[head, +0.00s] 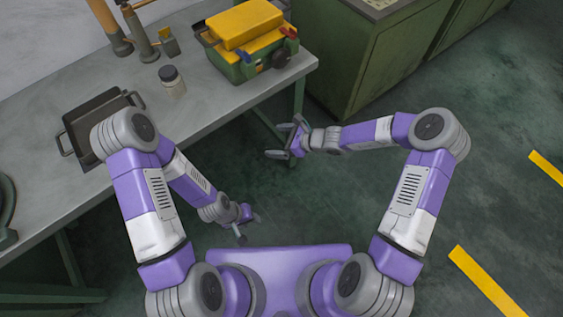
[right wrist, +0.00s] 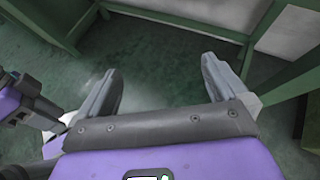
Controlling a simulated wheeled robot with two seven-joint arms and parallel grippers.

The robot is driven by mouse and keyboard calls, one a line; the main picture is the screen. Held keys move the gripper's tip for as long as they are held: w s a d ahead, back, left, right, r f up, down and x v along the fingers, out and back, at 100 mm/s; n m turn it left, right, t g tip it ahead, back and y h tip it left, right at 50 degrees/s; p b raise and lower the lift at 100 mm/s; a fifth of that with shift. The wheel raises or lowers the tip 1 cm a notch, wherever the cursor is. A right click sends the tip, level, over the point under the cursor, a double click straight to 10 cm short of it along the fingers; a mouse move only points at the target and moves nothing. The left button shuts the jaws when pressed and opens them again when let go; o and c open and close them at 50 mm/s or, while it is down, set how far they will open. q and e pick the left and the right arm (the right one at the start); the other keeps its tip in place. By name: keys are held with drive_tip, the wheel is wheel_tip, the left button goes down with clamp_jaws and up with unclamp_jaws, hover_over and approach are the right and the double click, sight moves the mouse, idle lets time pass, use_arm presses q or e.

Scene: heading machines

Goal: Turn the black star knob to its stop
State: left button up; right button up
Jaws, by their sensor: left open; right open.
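A dark, round-looking knob (head: 281,59), which I take for the black star knob, sits on the front right side of a green machine (head: 238,72) with a yellow top. The machine stands at the right end of the grey bench. My right gripper (head: 277,141) is open and empty, below the knob in the head view and apart from it. In the right wrist view its two fingers (right wrist: 162,75) stand wide apart over the floor, with no knob between them. My left gripper (head: 248,227) is open and empty, low in front of my body, far from the knob.
The grey bench (head: 190,127) holds a dark tray (head: 92,112), a jar (head: 172,80) and brown and grey cylinders (head: 110,28). Red and blue handles flank the knob. A green cabinet (head: 372,50) stands to the right of the bench. The floor on the right is clear.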

drive_tip(key=s+f+n+g+h, duration=0.1)
drive_tip(key=s+f+n+g, duration=0.1)
drive_tip(key=s, duration=0.4)
wheel_tip(320, 180, down, 2)
drive_tip(key=shift+d+f+n+h, duration=0.25)
drive_tip(key=shift+d+n+h, duration=0.1)
drive_tip(key=shift+n, duration=0.55)
drive_tip(key=shift+s, duration=0.15)
